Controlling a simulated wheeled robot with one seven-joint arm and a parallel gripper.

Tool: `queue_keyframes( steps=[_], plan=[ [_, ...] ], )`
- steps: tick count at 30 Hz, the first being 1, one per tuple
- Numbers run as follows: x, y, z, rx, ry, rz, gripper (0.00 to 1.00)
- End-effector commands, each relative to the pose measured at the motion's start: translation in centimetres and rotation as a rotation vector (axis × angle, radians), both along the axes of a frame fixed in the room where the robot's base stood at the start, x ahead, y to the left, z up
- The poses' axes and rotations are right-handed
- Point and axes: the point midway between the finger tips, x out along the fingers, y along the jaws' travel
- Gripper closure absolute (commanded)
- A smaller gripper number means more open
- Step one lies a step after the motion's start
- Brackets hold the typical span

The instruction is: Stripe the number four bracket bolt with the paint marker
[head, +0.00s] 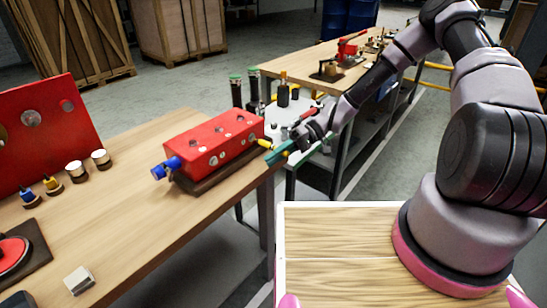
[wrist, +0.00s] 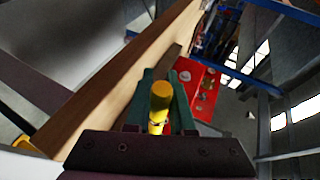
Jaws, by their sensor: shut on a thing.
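My gripper (head: 275,153), with teal fingers, is shut on a yellow paint marker (head: 264,143) just off the right end of the red block. In the wrist view the yellow marker (wrist: 160,98) stands between the two teal fingers. The red block (head: 212,142) lies on a dark base on the left bench, with several small bolt heads on its top. It also shows in the wrist view (wrist: 203,100), beyond the fingers. I cannot tell which bolt is number four, nor see a stripe on any bolt. Whether the marker touches the block is unclear.
A blue fitting (head: 166,167) sticks out of the block's left end. Two pale cylinders (head: 101,158), small blue and yellow bottles and a red upright panel (head: 40,135) stand farther left. The bench front is mostly clear.

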Motion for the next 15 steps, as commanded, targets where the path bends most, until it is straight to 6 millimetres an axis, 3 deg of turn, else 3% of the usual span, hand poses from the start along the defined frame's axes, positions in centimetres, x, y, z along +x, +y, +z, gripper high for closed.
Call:
queue_keyframes(
  steps=[15],
  plan=[
    [-0.8,-1.1,0.0,0.0,0.001,-0.001,1.0]
  ],
)
